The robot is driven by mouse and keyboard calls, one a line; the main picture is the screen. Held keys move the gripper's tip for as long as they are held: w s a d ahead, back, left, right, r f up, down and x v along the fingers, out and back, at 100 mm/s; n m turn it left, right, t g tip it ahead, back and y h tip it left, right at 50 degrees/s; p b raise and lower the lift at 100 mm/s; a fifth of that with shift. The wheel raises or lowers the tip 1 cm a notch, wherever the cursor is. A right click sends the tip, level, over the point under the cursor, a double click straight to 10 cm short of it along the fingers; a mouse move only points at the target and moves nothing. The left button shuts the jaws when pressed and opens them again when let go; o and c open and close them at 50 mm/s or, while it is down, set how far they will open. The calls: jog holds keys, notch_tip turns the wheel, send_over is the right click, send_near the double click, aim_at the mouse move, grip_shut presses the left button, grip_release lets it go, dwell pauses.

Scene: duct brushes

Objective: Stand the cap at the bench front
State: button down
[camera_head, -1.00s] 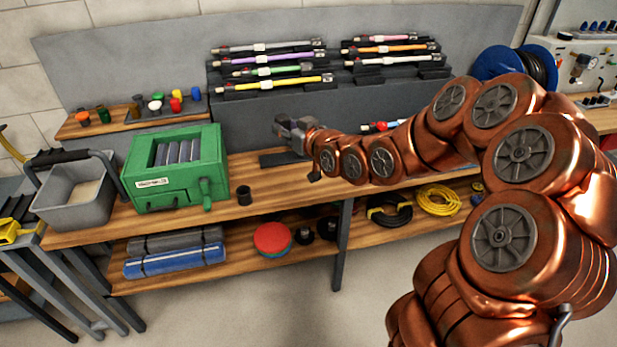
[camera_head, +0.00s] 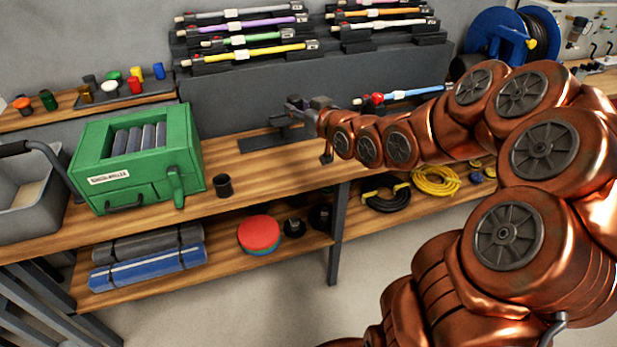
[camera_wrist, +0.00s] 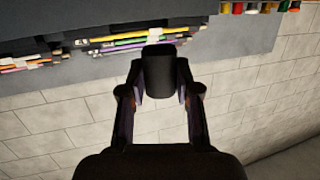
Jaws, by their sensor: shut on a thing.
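My gripper (camera_head: 292,108) is above the wooden bench (camera_head: 285,165), in front of the grey rack. In the wrist view it (camera_wrist: 160,85) is shut on a dark, roughly cylindrical cap (camera_wrist: 160,70), with a finger on each side. The cap is held clear of the bench; in the head view it is small and hard to tell from the fingers. A short black cylinder (camera_head: 223,185) stands at the bench front, apart from my gripper.
A green machine (camera_head: 138,165) and a grey bucket (camera_head: 25,200) stand on the left. A flat dark plate (camera_head: 262,142) lies below my gripper. Brushes (camera_head: 250,52) rest on the rack, coloured caps (camera_head: 134,86) on the left ledge. Bench front right of the black cylinder is clear.

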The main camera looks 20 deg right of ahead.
jog(key=s+d+f+m+h+b, duration=0.15)
jog(key=s+d+f+b, duration=0.25)
jog(key=d+f+b, duration=0.45)
jog(key=s+d+f+m+h+b, duration=0.1)
jog(key=s+d+f+h+b, duration=0.3)
jog(key=f+b, duration=0.65)
jog(key=y+p, duration=0.1)
jog(key=p, duration=0.2)
send_over(348, 162)
jog(key=shift+f, duration=0.55)
jog(key=shift+w+d, duration=0.4)
jog(key=shift+w, duration=0.35)
jog(key=shift+f, duration=1.8)
jog(key=shift+f, duration=0.15)
jog(key=c, duration=0.8)
grip_release()
